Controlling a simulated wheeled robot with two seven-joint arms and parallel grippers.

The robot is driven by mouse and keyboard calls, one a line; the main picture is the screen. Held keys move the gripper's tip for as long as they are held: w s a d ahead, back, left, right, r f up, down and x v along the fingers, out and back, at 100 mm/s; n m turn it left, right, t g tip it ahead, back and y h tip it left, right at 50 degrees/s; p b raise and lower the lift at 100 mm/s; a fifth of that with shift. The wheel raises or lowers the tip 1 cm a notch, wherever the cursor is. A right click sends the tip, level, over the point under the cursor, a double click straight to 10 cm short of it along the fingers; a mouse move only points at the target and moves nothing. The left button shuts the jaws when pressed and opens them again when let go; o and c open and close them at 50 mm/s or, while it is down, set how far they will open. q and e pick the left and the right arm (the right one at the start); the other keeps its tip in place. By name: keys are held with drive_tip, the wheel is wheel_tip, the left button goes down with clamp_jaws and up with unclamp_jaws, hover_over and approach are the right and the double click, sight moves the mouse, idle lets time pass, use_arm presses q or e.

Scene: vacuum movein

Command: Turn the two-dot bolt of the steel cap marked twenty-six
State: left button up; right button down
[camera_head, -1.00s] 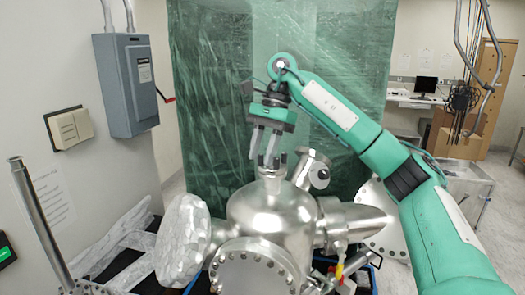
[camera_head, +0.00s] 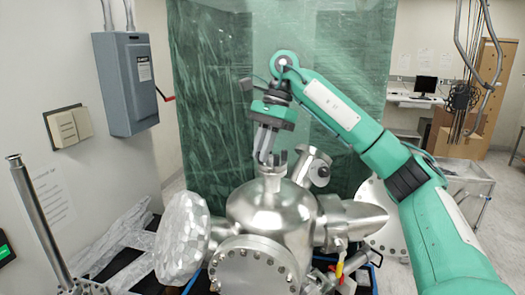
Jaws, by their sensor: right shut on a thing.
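A steel vacuum chamber (camera_head: 268,212) with a rounded top stands in the middle. A short port with a steel cap (camera_head: 272,171) rises from its top. My right gripper (camera_head: 264,157) points down at the left side of this cap. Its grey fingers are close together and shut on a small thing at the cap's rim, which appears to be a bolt. The fingers hide most of it. The number and the dots are too small to read. My left gripper is out of view.
A faceted metal disc (camera_head: 182,240) is on the chamber's left and a flanged side port (camera_head: 316,172) at its upper right. A bolted round flange (camera_head: 252,268) faces front. A metal post (camera_head: 40,220) stands at far left. A green plastic curtain (camera_head: 215,100) hangs behind.

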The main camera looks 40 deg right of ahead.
drive_tip(key=shift+f+m+t+b, duration=0.2)
drive_tip(key=shift+m+t+b, duration=0.3)
drive_tip(key=shift+m+b, duration=0.5)
drive_tip(key=m+t+b, duration=0.1)
drive_tip(key=m, duration=0.2)
drive_tip(key=shift+s+r+m+b, duration=0.1)
drive_tip(key=shift+s+m+b, duration=0.05)
drive_tip(key=shift+m+b, duration=0.2)
drive_tip(key=m+t+h+b, duration=0.1)
drive_tip(key=m, duration=0.2)
drive_tip(key=shift+s+m+t, duration=0.1)
drive_tip(key=shift+m+t, duration=0.2)
drive_tip(key=shift+m, duration=0.05)
drive_tip(key=shift+a+r+m+t+h+b, duration=0.1)
drive_tip(key=shift+m+t+h+b, duration=0.15)
drive_tip(key=shift+m, duration=0.7)
drive_tip(key=shift+a+m+t+h+b, duration=0.1)
drive_tip(key=shift+m+t+h, duration=0.2)
drive_tip(key=shift+m, duration=0.65)
drive_tip(key=c, duration=1.4)
unclamp_jaws()
drive_tip(key=shift+c, duration=0.2)
